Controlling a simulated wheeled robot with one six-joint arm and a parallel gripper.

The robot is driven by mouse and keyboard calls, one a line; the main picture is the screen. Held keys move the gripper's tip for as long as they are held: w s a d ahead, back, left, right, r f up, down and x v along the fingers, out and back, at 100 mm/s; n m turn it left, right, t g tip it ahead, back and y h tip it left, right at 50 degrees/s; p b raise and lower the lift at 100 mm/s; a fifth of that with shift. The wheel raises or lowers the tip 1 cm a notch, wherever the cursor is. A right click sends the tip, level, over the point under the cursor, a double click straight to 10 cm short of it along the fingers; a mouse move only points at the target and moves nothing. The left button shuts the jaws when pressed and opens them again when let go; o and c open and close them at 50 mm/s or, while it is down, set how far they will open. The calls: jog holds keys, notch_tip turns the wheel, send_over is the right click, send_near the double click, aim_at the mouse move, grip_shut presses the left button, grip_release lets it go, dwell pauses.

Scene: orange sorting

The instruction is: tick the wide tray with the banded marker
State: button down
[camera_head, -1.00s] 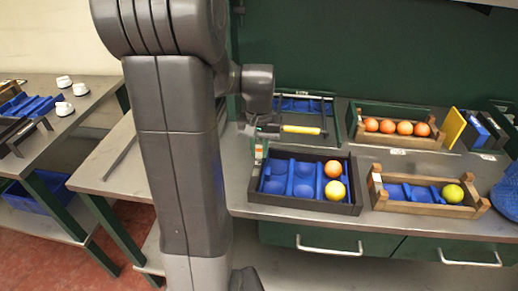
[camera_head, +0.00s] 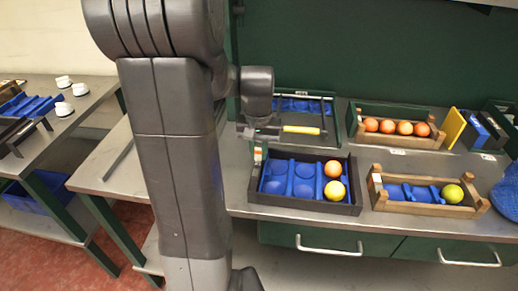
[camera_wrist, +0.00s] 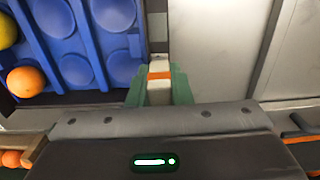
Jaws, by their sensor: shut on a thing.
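The banded marker (camera_wrist: 159,72), white with an orange band, stands between the green fingers of my gripper (camera_wrist: 159,92) in the wrist view. The gripper is shut on it. In the head view my gripper (camera_head: 258,138) is at the back left corner of the wide tray (camera_head: 283,204). This tray is black with a blue pocketed insert and holds an orange (camera_head: 333,168) and a yellow fruit (camera_head: 335,190) at its right end. The tray's blue insert (camera_wrist: 75,35) lies just left of the marker in the wrist view. I cannot tell whether the marker touches the tray.
A wooden crate (camera_head: 408,207) with a yellow-green fruit stands at right. Another crate (camera_head: 395,141) with several oranges is behind it. A yellow-handled item (camera_head: 302,130) shows beside my gripper. Bare grey bench lies right of the marker in the wrist view (camera_wrist: 215,50).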

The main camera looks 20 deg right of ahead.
jog(key=shift+r, duration=0.15)
jog(key=shift+r+p, duration=2.9)
jog(key=shift+r, duration=0.5)
